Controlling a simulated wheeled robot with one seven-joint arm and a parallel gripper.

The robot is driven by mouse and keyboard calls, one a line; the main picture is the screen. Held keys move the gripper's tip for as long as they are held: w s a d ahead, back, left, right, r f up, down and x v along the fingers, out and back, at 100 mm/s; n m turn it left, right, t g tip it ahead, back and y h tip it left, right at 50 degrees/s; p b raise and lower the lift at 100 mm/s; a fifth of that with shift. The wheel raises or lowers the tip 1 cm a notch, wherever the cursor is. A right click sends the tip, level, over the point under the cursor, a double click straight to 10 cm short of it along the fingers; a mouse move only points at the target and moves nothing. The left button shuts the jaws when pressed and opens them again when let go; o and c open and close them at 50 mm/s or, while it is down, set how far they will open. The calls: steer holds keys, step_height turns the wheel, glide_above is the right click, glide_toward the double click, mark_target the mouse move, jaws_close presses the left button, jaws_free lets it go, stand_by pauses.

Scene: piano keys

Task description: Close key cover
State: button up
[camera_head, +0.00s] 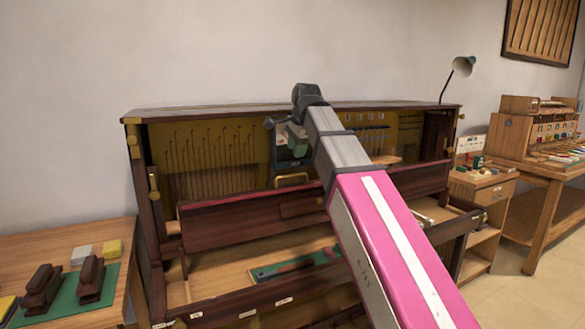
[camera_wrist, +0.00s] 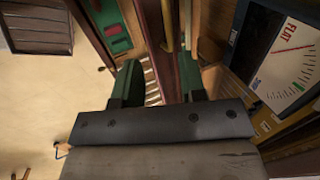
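The dark red-brown key cover (camera_head: 240,217) stands raised as a long upright board across the piano front, with a reddish top edge and a brass handle behind it. My arm hides part of its right half. My gripper (camera_head: 291,137) is above and behind the cover, in front of the piano's open upper case, and is partly hidden by my arm. In the wrist view my gripper (camera_wrist: 160,82) has its two green fingers wide apart. A red-brown board edge, likely the cover (camera_wrist: 150,35), runs lengthwise in the gap; contact cannot be told.
A tuner with a "FLAT" dial (camera_wrist: 290,50) is close at the right in the wrist view. A tool tray (camera_head: 290,268) lies on the piano's lower ledge. A side table (camera_head: 50,240) stands left; a desk lamp (camera_head: 461,67) and cabinet (camera_head: 484,190) stand right.

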steer(key=w, duration=0.1)
glide_above(291, 185)
steer(key=f, duration=0.6)
steer(key=s+f, duration=0.1)
steer(key=f, duration=0.2)
steer(key=shift+f, duration=0.35)
steer(key=shift+c, duration=0.3)
steer(key=shift+d, duration=0.1)
jaws_close()
